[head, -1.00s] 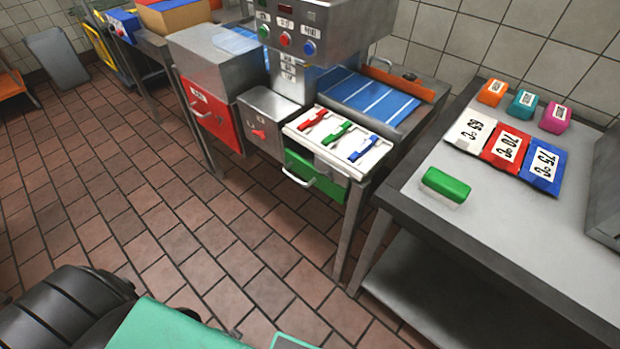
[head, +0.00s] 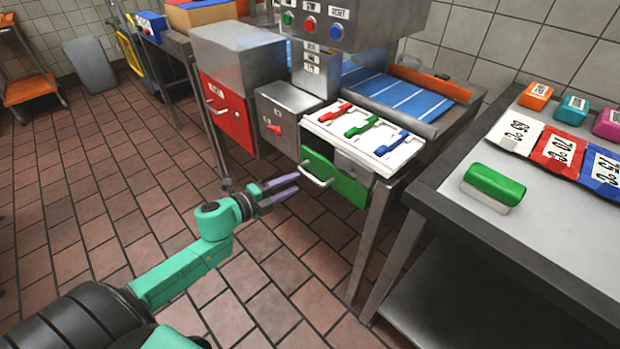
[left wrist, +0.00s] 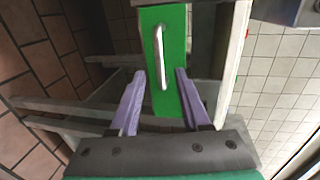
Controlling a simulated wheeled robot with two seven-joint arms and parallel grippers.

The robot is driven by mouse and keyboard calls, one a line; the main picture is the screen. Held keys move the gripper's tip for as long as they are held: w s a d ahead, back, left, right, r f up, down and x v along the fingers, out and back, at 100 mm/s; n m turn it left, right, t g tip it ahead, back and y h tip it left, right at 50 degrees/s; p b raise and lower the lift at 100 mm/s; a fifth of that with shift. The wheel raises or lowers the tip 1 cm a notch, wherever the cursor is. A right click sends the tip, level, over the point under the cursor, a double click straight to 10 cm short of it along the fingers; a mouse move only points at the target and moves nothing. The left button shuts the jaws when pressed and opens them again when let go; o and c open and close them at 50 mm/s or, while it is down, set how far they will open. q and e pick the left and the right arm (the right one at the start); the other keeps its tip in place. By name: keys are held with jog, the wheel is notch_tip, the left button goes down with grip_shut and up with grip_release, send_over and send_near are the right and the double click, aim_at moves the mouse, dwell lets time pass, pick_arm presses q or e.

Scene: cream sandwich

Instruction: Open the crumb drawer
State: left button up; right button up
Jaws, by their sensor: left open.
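The crumb drawer has a green front (head: 342,183) with a pale bar handle (head: 319,179), low under the white tray of the machine. Its front looks flush with the frame, though I cannot tell exactly. My left gripper (head: 285,188) is open and empty, just left of the handle and apart from it. In the left wrist view the green front (left wrist: 174,90) stands ahead with the handle (left wrist: 160,58) upright in the picture, between the lines of the two purple fingers (left wrist: 156,95) and beyond their tips. My right gripper is not in view.
A red door (head: 226,112) and a grey box with a red knob (head: 284,115) are left of the drawer. A table leg (head: 372,245) stands to its right. A grey table (head: 545,235) with a green-backed brush (head: 494,186) is further right. The tiled floor in front is clear.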

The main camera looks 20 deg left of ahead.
aim_at(310, 174)
pick_arm(q)
jog(key=x, duration=0.7)
jog(key=shift+w+f, duration=0.1)
jog(key=shift+w, duration=0.2)
grip_shut()
dwell(0.9)
